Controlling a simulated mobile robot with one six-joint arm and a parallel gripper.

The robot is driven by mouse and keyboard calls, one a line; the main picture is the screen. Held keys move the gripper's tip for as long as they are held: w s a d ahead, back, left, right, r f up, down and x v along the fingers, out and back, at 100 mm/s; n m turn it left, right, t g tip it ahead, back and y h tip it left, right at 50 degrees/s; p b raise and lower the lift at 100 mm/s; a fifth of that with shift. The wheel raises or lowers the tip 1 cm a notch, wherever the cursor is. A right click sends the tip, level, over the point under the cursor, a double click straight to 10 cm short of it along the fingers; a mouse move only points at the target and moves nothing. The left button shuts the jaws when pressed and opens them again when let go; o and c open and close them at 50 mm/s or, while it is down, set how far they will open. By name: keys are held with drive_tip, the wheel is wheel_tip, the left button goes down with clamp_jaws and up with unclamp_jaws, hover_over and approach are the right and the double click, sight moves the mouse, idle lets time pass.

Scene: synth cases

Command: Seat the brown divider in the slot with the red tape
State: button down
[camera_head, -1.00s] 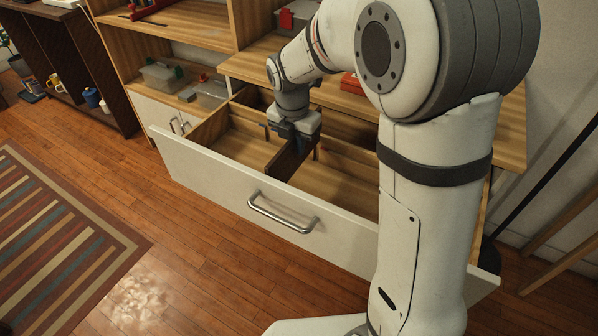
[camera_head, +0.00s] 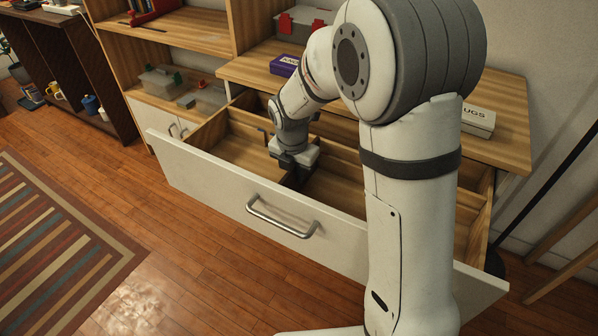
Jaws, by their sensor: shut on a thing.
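The brown divider (camera_head: 292,180) is a dark panel inside the open drawer (camera_head: 190,180). My gripper (camera_head: 294,164) is shut on its top, low between the drawer's walls. Only a small dark part of the divider shows below the jaws, near the inside of the white front panel. My gripper and arm hide the rest. I cannot tell whether its lower edge is in a slot. No red tape or slot shows clearly inside the drawer.
The wooden desk top (camera_head: 500,130) overhangs the drawer's back and carries a purple box (camera_head: 285,66) and a white lettered box (camera_head: 478,121). Clear bins (camera_head: 205,97) stand on the left shelf. The drawer handle (camera_head: 283,222) juts forward. The floor in front is clear.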

drive_tip(key=c, duration=1.5)
unclamp_jaws()
drive_tip(key=r+p, duration=0.1)
drive_tip(key=r, duration=0.3)
drive_tip(key=r+p, duration=0.1)
drive_tip(key=r, duration=0.3)
drive_tip(key=s+r+p, duration=0.1)
drive_tip(key=r, duration=0.3)
drive_tip(key=shift+s+a+r, duration=0.1)
drive_tip(key=shift+a, duration=0.3)
